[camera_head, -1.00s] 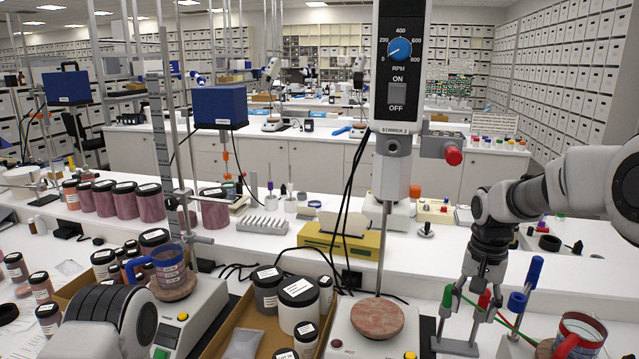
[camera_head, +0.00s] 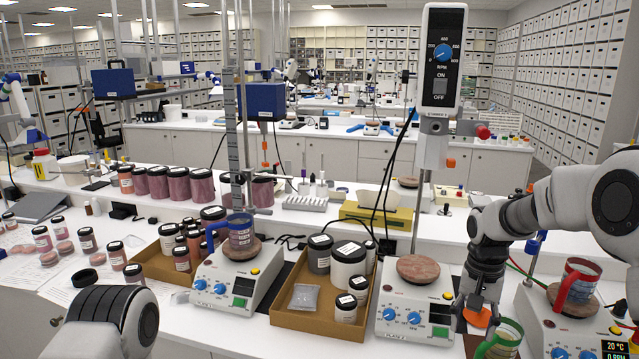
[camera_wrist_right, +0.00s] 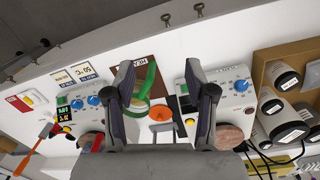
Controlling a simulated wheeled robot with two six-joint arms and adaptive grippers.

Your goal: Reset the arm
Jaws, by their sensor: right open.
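My right gripper (camera_head: 478,303) points down at the front right of the bench in the head view. It is low over an orange piece, beside a beaker with a green handle (camera_head: 499,340). In the right wrist view its two dark fingers (camera_wrist_right: 161,75) are spread wide. The orange piece (camera_wrist_right: 160,113) and the green handle (camera_wrist_right: 149,84) show between them; nothing is seen gripped. My left arm shows only a rounded link at the lower left, and its gripper is out of view.
A stirrer hotplate (camera_head: 414,309) stands left of the right gripper. Another, with a red-handled beaker (camera_head: 579,282), stands right. A cardboard tray (camera_head: 300,318) holds jars. A tall overhead stirrer (camera_head: 440,62) rises behind. More jars and a blue-handled beaker (camera_head: 240,233) stand left.

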